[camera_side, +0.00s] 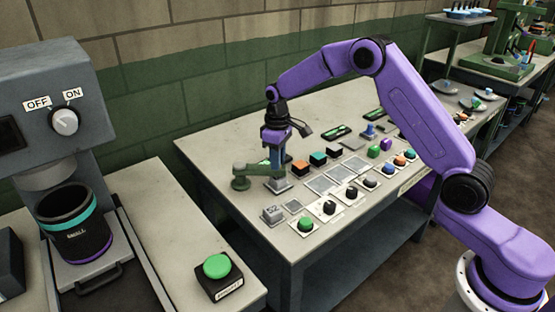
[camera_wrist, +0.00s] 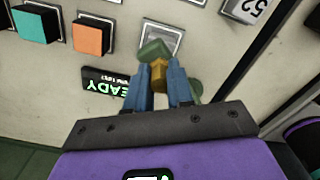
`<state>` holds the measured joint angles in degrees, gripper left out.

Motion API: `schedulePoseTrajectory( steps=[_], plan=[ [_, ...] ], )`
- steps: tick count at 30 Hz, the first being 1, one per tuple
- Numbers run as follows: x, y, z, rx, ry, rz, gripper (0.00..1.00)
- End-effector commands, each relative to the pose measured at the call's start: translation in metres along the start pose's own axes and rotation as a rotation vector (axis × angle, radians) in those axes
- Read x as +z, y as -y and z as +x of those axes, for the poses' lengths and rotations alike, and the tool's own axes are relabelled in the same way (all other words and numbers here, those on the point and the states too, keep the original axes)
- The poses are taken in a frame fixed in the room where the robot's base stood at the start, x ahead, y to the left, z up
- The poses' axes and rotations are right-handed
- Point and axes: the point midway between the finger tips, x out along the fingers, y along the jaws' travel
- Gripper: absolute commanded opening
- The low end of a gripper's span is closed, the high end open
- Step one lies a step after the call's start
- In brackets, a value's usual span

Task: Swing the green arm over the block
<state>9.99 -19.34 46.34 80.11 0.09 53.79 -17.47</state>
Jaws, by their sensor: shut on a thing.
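The green arm (camera_side: 257,171) stands at the left end of the bench, on a round green post (camera_side: 240,182). My gripper (camera_side: 277,162) is at its free end, pointing down. In the wrist view its blue fingers (camera_wrist: 160,82) are shut on a gold knob (camera_wrist: 158,74), with green parts of the arm (camera_wrist: 154,49) showing beyond and beside it. A small grey block-like piece (camera_side: 279,186) shows below my gripper in the side view; the gripper partly hides this area. I cannot tell whether the arm is fully over it.
A grey piece marked 52 (camera_side: 273,214) sits near the bench's front left corner. Orange (camera_side: 318,158) and teal (camera_side: 299,167) buttons are close to the right of my gripper. Knobs and flat pads fill the bench farther right. A coffee machine (camera_side: 55,105) stands at left.

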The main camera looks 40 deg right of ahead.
Motion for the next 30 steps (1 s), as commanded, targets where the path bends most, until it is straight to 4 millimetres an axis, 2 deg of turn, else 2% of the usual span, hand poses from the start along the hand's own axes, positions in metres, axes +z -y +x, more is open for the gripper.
schedulePoseTrajectory(
  steps=[10, 11, 12, 13, 23, 26, 30],
  plan=[
    [-0.003, -0.003, -0.001, 0.007, -0.012, -0.005, 0.0],
    [-0.003, -0.003, -0.001, 0.007, -0.012, -0.005, 0.28],
    [-0.003, -0.003, -0.001, 0.007, -0.012, -0.005, 0.41],
    [-0.003, -0.003, -0.001, 0.006, -0.011, -0.005, 0.47],
    [-0.002, -0.002, -0.002, 0.004, -0.007, -0.004, 0.47],
    [-0.002, -0.002, -0.01, 0.004, -0.008, -0.004, 0.47],
    [-0.002, -0.002, -0.032, 0.005, -0.011, -0.003, 0.47]
  ],
)
